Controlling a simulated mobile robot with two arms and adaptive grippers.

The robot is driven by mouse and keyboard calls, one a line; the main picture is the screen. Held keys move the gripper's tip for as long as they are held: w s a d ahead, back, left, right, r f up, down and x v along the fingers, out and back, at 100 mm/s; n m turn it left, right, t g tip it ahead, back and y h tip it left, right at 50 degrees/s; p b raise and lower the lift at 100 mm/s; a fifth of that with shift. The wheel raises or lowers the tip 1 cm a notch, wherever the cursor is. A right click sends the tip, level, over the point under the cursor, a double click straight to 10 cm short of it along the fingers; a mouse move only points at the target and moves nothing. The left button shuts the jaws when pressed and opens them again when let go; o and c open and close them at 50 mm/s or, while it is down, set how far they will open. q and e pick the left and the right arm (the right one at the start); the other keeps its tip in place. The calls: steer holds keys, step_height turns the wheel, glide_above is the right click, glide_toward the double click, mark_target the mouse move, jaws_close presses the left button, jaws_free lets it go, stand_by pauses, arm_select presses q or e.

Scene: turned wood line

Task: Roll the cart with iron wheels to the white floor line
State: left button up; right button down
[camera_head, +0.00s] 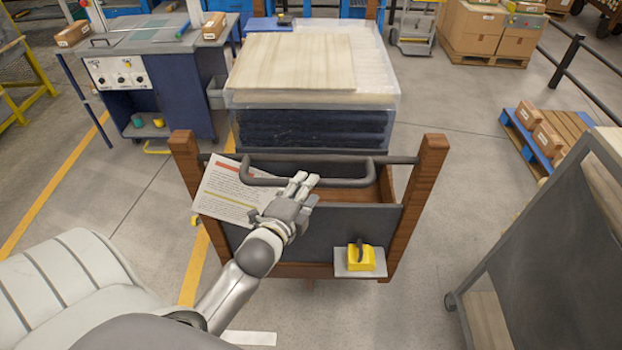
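The cart (330,235) stands in front of me, with wooden corner posts, a dark front panel and a dark metal push handle (340,180). Its wheels are hidden under it. My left gripper (303,182) is at the handle, with its fingers over the bar left of its middle. I cannot tell whether they are closed around it. A yellow block with a dark lever (361,259) sits on a grey plate low on the front panel. A short white strip (248,338) on the floor shows at the bottom edge, partly hidden by my arm. My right gripper is out of view.
A printed sheet (228,192) hangs at the cart's left. A wrapped stack of boards (310,75) stands behind its front panel. A blue workbench (155,85) is at left, a grey-panelled cart (565,240) at right. A blue pallet (527,140) holds boxes. Floor between the carts is clear.

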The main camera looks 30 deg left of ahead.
arm_select(q)
steer(key=shift+x, duration=1.7)
jaws_close()
